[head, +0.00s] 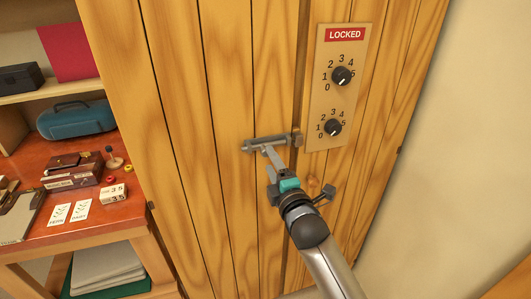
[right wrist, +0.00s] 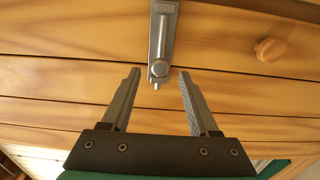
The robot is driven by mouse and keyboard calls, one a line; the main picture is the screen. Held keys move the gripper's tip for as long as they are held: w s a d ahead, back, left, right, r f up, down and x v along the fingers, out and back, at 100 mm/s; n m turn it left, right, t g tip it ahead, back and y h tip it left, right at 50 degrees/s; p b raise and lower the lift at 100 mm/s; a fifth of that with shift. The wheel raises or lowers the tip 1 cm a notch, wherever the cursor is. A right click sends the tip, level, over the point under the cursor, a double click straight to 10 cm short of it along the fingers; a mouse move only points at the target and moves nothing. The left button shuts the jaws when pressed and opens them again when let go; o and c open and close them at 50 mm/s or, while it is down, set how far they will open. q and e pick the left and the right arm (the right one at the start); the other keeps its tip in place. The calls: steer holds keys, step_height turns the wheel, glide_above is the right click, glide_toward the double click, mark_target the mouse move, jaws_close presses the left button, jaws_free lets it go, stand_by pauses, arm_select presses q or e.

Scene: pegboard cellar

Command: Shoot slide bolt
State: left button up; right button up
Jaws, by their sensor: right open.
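The grey metal slide bolt (head: 258,143) is fixed flat on the wooden cabinet door, near the seam at its right. A small metal keeper (head: 297,138) sits at the seam. I cannot tell whether the bar is inside it. In the right wrist view the bolt (right wrist: 164,28) has a round knob (right wrist: 159,69) at its near end. My right gripper (head: 272,157) is open and empty, reaching up to the bolt from below. Its fingertips in the right wrist view (right wrist: 160,84) lie either side of the knob, with visible gaps. My left gripper is not in view.
A panel (head: 323,105) with a red LOCKED sign (head: 345,34) and two numbered dials is right of the bolt. A wooden knob (right wrist: 270,49) is nearby. A red-brown table (head: 120,217) with boxes and cards stands at left. A blank wall is at right.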

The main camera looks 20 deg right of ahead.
mark_target(266, 154)
steer(key=shift+w+a, duration=0.1)
steer(key=shift+w, duration=2.4)
steer(key=shift+c, duration=0.3)
jaws_close()
